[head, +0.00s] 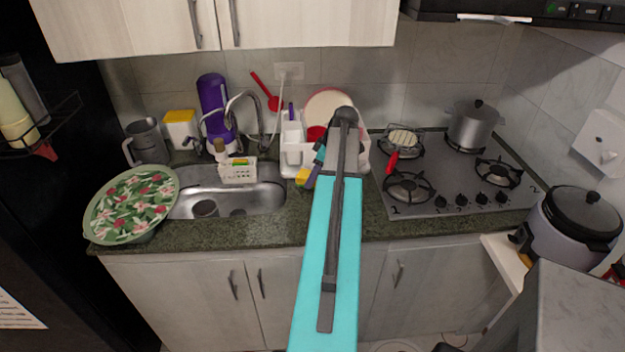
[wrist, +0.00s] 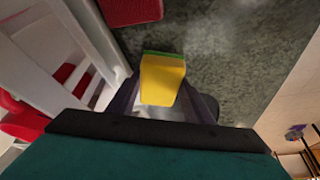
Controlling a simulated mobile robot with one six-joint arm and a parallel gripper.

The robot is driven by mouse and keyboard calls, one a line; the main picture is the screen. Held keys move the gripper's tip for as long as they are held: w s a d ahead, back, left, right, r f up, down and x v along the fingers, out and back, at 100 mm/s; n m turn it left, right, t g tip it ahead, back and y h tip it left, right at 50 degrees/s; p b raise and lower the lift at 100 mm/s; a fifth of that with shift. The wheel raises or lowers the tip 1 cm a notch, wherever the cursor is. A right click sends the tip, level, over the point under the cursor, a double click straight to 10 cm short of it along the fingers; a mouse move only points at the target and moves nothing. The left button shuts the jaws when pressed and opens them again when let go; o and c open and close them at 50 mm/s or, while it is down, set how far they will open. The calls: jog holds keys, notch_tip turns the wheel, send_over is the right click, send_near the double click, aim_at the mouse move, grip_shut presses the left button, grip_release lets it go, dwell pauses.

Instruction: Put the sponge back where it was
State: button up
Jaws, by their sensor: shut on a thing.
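The sponge (wrist: 163,80) is yellow with a thin green layer along its far edge. In the wrist view it sits between the two fingers of my gripper (wrist: 163,98), which is shut on it. The sponge (head: 302,177) also shows in the head view as a small yellow patch at the front of the dish rack, near the right end of the sink. My gripper (head: 311,178) is beside it there, partly hidden by my arm. The counter shows beneath the sponge in the wrist view; I cannot tell whether they touch.
The white dish rack (head: 291,157) stands close by, partly behind my arm. A small white basket (head: 238,174) hangs at the sink (head: 266,199). Some counter (wrist: 225,45) beside the sponge is clear.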

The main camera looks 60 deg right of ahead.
jog(key=shift+f+p, duration=0.3)
jog(key=shift+f, duration=0.65)
jog(key=shift+f, duration=0.1)
jog(key=o, duration=0.8)
jog(key=shift+o, duration=0.2)
jog(key=shift+r, duration=0.2)
jog(key=b+v, duration=0.3)
jog(key=v, duration=0.8)
jog(key=shift+s+r, duration=0.2)
jog(key=shift+r, duration=0.15)
jog(key=shift+d, duration=0.1)
